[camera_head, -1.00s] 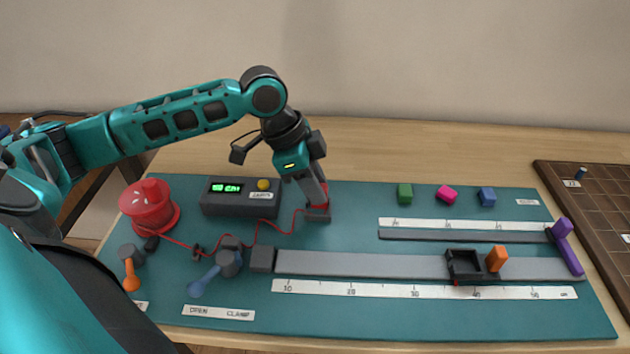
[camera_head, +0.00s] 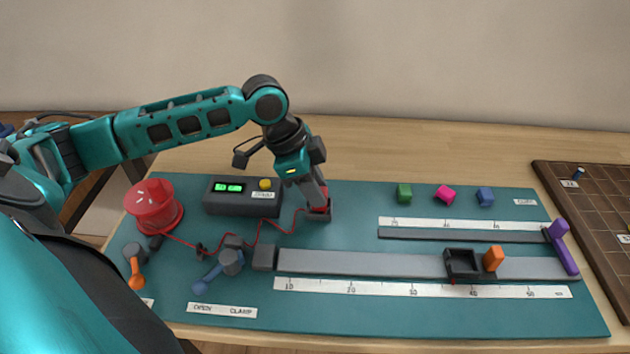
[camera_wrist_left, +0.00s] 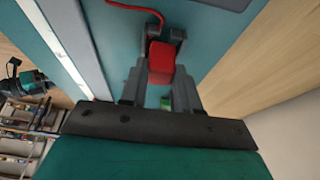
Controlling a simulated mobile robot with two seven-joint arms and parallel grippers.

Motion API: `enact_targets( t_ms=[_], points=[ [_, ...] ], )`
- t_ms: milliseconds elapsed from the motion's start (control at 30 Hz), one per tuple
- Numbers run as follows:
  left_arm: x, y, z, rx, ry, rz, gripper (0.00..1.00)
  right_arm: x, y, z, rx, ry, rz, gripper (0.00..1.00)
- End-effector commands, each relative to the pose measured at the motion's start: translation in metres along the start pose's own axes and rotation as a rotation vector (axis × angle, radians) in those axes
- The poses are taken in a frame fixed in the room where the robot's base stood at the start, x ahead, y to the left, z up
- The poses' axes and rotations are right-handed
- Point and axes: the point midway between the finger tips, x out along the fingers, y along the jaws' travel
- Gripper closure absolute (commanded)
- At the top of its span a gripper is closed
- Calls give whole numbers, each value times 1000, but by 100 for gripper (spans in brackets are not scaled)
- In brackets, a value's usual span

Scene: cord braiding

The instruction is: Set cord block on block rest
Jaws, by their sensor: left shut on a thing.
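The cord block is red (camera_wrist_left: 161,62) and sits between the two fingers of my left gripper (camera_wrist_left: 158,88) in the left wrist view. In the head view my left gripper (camera_head: 318,206) points down at the dark grey block rest (camera_head: 321,216), with a bit of red showing by its fingertips. In the wrist view the block's far end is between the dark uprights of the rest (camera_wrist_left: 178,34). Whether the block touches the rest's floor is hidden. The red cord (camera_head: 284,232) runs from the rest across the mat. My right gripper is not in view.
A red spool (camera_head: 153,208) and a grey box with a green display (camera_head: 240,198) stand left of the rest. Clamps with blue (camera_head: 207,279) and orange (camera_head: 136,279) levers are in front. A rail with a black carriage (camera_head: 461,264) lies at right. Small cubes (camera_head: 404,193) stand at the back.

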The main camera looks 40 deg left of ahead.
Motion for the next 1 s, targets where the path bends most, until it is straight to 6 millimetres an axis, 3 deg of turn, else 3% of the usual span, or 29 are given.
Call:
enact_targets(
  t_ms=[767,800,1000],
  points=[
    [12,0,4,0,0,1,96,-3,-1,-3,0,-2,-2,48],
    [11,0,4,0,1,0,65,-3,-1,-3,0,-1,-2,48],
    [11,0,4,0,0,0,46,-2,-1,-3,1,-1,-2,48]
  ],
)
